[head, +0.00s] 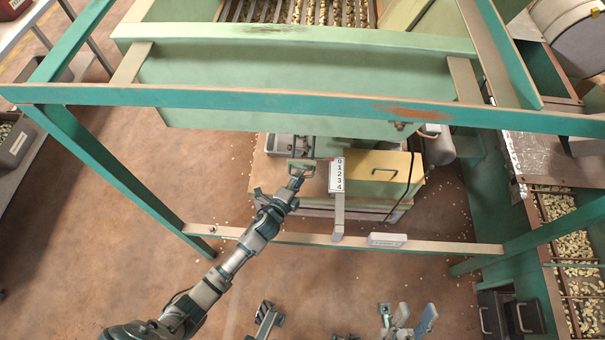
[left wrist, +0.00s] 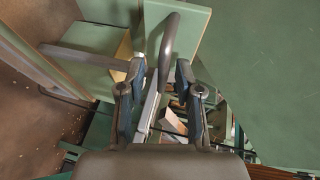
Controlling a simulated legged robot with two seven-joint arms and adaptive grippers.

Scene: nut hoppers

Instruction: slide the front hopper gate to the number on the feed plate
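A white number scale (head: 337,175), marked 0 to 4 from top to bottom, stands below the green hopper (head: 300,75). A metal gate handle (head: 301,166) is left of the scale. My left gripper (head: 295,180) reaches this handle from below. In the left wrist view, my left gripper (left wrist: 157,75) has its fingers apart, with a dark curved handle bar (left wrist: 168,50) between them; I see no clear grip. A small pale plate (head: 387,240) sits on the lower rail; its writing is too small to read. Pale finger-like parts (head: 408,322), perhaps my right gripper, show at the bottom edge.
A teal frame beam (head: 250,98) crosses above the work area, and a lower rail (head: 450,246) runs in front. A yellowish box with a handle (head: 385,165) is right of the scale. A nut-filled channel (head: 570,245) is at the right. Floor at left is mostly clear.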

